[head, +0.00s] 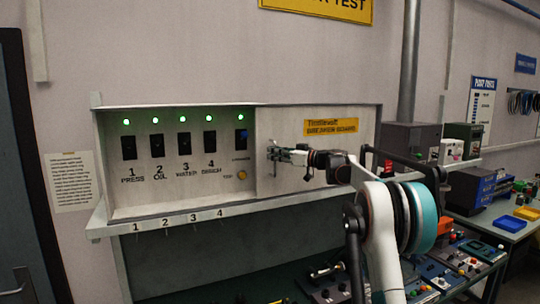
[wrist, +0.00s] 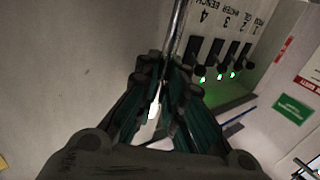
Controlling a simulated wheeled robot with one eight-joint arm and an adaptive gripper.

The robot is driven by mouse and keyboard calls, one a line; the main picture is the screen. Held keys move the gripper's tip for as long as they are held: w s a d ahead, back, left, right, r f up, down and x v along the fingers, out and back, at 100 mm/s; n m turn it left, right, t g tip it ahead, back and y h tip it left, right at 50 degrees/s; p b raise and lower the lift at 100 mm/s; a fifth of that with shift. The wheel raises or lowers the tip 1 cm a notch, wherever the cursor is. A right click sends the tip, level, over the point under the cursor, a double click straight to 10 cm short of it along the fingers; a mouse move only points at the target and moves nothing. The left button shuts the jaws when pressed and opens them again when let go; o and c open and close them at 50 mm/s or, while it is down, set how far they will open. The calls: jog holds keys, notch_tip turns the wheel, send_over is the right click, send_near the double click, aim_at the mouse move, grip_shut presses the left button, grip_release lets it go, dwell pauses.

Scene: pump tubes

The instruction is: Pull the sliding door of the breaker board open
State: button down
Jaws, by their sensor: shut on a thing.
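The breaker board's sliding door (head: 285,120) is a pale panel with a yellow label, covering the right part of the board. The left part is uncovered and shows several dark switches (head: 183,144) under green lights. My gripper (head: 273,153) is at the door's left side. In the wrist view, my gripper (wrist: 166,66) is shut on a thin upright metal handle (wrist: 177,32) that stands off the door. The fingers hide the part of the handle between them.
A numbered ledge (head: 180,219) runs below the board. A workbench (head: 245,288) with small boxes and parts stands beneath and to the right. A grey pipe (head: 409,60) rises at the right. A dark door (head: 30,200) is at far left.

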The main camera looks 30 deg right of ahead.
jog(key=shift+f, duration=0.1)
jog(key=c, duration=1.7)
grip_release()
jog(key=v, duration=1.2)
jog(key=shift+s, duration=0.1)
jog(key=shift+a, duration=0.1)
